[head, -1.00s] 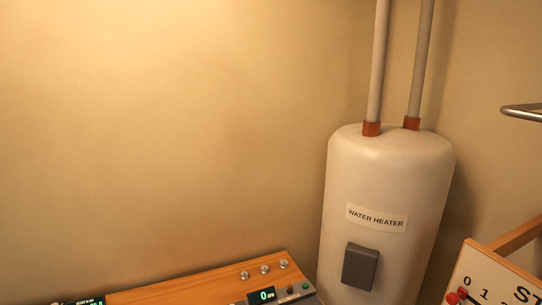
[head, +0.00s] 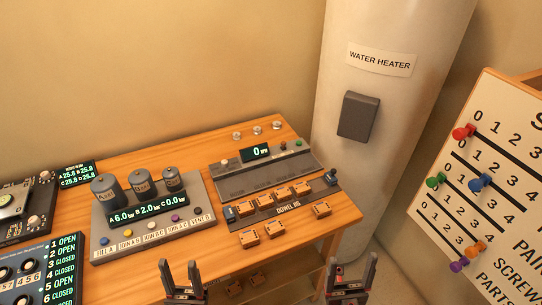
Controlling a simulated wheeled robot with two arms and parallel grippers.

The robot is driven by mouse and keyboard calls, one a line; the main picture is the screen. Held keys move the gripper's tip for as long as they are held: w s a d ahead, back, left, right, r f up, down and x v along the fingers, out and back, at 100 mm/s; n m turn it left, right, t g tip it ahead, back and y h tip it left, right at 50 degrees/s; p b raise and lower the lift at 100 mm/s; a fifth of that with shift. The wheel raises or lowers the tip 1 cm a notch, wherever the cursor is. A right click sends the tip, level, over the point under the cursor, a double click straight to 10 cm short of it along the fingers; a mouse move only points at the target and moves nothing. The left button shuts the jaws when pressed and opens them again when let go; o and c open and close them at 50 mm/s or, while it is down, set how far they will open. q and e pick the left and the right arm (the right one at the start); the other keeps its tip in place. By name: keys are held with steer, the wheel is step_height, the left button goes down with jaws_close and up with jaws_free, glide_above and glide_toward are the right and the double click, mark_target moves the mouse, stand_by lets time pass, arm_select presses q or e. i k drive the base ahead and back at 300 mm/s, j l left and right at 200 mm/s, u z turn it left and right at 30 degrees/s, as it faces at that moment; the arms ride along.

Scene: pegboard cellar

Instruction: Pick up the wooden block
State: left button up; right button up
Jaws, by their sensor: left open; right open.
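Several small orange-brown wooden blocks sit on the table at the dowel rig (head: 288,211). Some stand in a row along it, such as one block (head: 265,201). I cannot tell which one the task means. My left gripper (head: 181,271) is open and empty at the bottom of the head view, in front of the table. My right gripper (head: 354,267) is open and empty, right of the table's front corner.
The wooden table (head: 150,153) also bears a grey console with three cylinders (head: 140,186), a panel of switches (head: 37,272) and a long grey instrument (head: 265,165). A water heater (head: 345,75) stands behind right. A pegged score board (head: 490,170) is at right.

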mark_target(276, 228)
steer(key=k+l+u, duration=0.15)
steer(key=u, duration=0.2)
steer(key=k+l+u, duration=0.2)
steer(key=u, duration=0.15)
